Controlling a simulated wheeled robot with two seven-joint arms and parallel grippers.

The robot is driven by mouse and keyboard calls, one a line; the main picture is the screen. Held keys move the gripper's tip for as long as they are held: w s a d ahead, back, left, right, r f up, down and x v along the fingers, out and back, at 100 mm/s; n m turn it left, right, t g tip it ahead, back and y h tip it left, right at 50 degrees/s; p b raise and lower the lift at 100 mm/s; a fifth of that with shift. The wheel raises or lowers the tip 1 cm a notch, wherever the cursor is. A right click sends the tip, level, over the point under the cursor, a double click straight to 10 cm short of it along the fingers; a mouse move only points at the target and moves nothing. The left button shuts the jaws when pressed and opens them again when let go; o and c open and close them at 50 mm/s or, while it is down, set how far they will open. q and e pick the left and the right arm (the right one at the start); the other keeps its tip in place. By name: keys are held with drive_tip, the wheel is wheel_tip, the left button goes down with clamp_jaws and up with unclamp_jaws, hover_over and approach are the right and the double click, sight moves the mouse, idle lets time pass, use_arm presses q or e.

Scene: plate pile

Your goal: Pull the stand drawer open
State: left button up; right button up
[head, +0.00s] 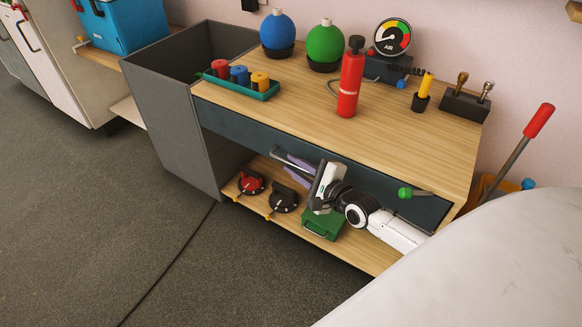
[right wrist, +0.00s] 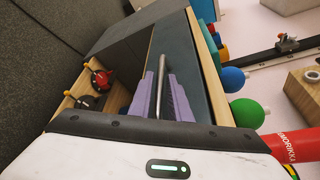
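The wooden stand (head: 300,95) has a dark blue drawer front (head: 240,128) under its top, looking closed or nearly so. A grey metal bar handle (head: 283,155) runs along the drawer front; it also shows in the right wrist view (right wrist: 160,72). My right gripper (head: 299,170) is at this handle, reaching in from the right. Its purple fingers (right wrist: 161,95) lie one on each side of the bar, close against it, and look shut on it. Part of the bar is hidden by my gripper. My left gripper is not in view.
The lower shelf holds a red knob (head: 250,182), a black knob (head: 284,198) and a green box (head: 323,225) below my gripper. A red extinguisher (head: 349,85) and a teal tray (head: 238,88) stand on top. A grey bin (head: 165,120) stands left. Floor in front is clear.

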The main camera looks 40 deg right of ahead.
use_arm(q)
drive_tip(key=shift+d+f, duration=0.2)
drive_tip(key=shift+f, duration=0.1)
use_arm(e)
drive_tip(key=shift+x, duration=0.9)
clamp_jaws()
